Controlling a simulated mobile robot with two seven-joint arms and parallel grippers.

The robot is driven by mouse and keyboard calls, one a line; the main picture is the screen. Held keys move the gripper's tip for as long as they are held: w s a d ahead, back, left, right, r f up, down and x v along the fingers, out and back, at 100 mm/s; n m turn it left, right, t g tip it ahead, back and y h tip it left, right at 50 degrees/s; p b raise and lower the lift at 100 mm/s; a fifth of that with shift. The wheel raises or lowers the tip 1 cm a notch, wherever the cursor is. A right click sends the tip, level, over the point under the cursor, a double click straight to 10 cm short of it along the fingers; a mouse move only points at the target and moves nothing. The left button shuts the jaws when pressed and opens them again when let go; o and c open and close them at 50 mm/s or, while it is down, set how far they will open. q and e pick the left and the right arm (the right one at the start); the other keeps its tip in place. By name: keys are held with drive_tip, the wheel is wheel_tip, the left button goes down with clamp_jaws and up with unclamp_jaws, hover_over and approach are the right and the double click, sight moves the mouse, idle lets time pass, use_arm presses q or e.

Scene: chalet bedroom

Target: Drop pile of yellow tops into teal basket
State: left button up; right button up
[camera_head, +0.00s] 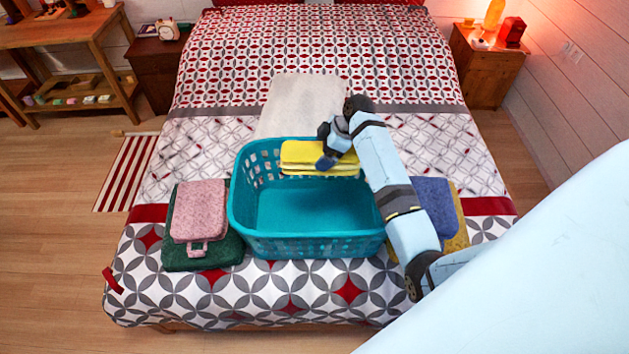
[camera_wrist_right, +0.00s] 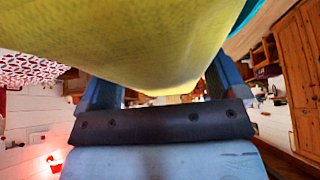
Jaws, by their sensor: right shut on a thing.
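The teal basket (camera_head: 300,245) stands on the front part of the bed, and the bare part of its floor that shows is empty. The pile of yellow tops (camera_head: 308,153) is folded flat and sits over the far part of the basket opening. My right gripper (camera_head: 330,158) is shut on the right end of the pile. In the right wrist view the yellow tops (camera_wrist_right: 150,45) fill the space between the fingers (camera_wrist_right: 155,90). Whether the pile touches the basket's far wall cannot be told. My left gripper is not in view.
Pink folded cloth (camera_head: 198,212) lies on dark green cloth (camera_head: 215,253) left of the basket. Blue folded cloth (camera_head: 436,205) on mustard cloth (camera_head: 458,240) lies to the right, partly behind my arm. A whitish cloth (camera_head: 300,100) lies flat beyond the basket.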

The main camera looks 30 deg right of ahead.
drive_tip(key=f+n, duration=0.2)
drive_tip(key=f, duration=0.1)
drive_tip(key=shift+w+d+f+g, duration=0.15)
drive_tip(key=shift+w+g, duration=0.05)
drive_tip(key=shift+g, duration=0.2)
drive_tip(key=shift+f+n+y+b, duration=0.3)
drive_tip(key=shift+f+b, duration=0.05)
drive_tip(key=shift+f, duration=0.25)
wheel_tip(320, 180, down, 6)
drive_tip(key=b, duration=0.6)
drive_tip(key=shift+r, duration=0.15)
drive_tip(key=o, duration=0.8)
drive_tip(key=shift+s, duration=0.1)
drive_tip(key=shift+o, duration=0.2)
drive_tip(key=v, duration=1.4)
drive_tip(key=shift+b, duration=0.4)
